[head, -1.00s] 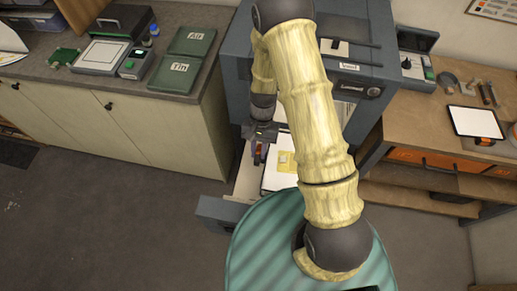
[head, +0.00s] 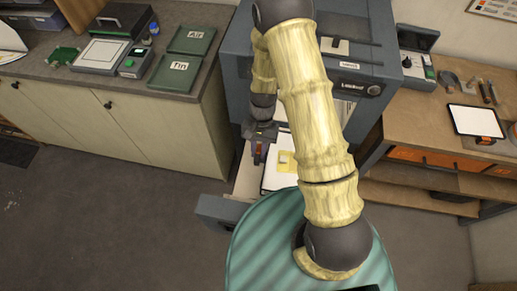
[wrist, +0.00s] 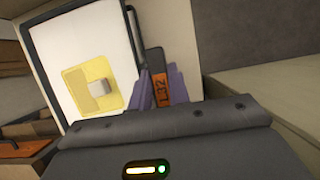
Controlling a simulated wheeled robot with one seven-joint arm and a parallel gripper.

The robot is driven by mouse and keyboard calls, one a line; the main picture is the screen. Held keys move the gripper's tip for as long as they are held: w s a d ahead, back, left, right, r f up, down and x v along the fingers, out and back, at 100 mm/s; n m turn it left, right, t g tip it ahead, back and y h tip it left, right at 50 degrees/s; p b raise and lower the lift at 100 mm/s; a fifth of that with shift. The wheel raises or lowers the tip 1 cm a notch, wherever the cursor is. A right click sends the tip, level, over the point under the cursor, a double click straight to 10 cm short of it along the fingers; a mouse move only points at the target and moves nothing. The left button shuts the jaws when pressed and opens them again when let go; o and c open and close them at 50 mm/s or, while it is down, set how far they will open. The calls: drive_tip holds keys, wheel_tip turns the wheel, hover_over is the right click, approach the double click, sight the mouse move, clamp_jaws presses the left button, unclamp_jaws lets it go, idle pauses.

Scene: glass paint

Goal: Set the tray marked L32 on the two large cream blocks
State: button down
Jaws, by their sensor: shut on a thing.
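The tray (wrist: 75,42) has a white face and a dark rim, with a yellow patch and a small pale block on it. An orange tag reading L32 (wrist: 160,91) sits on a dark tab at its side. My gripper (wrist: 161,84) has purple fingers, one on each side of this tab, and is shut on it. In the head view the tray (head: 270,178) lies over the open drawer, beside my gripper (head: 258,154), partly hidden by my arm. I cannot make out the two large cream blocks.
The drawer (head: 222,207) stands open below the blue-grey machine (head: 236,70). A left counter (head: 40,68) holds green trays marked Air (head: 192,41) and Tin (head: 176,74). A wooden bench (head: 415,125) on the right holds a white panel (head: 475,121) and tools. Floor between is clear.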

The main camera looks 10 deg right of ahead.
drive_tip(key=c, duration=1.3)
unclamp_jaws()
drive_tip(key=shift+o, duration=0.2)
drive_tip(key=shift+r+p, duration=2.7)
drive_tip(key=shift+r, duration=0.85)
drive_tip(key=shift+d+f, duration=0.1)
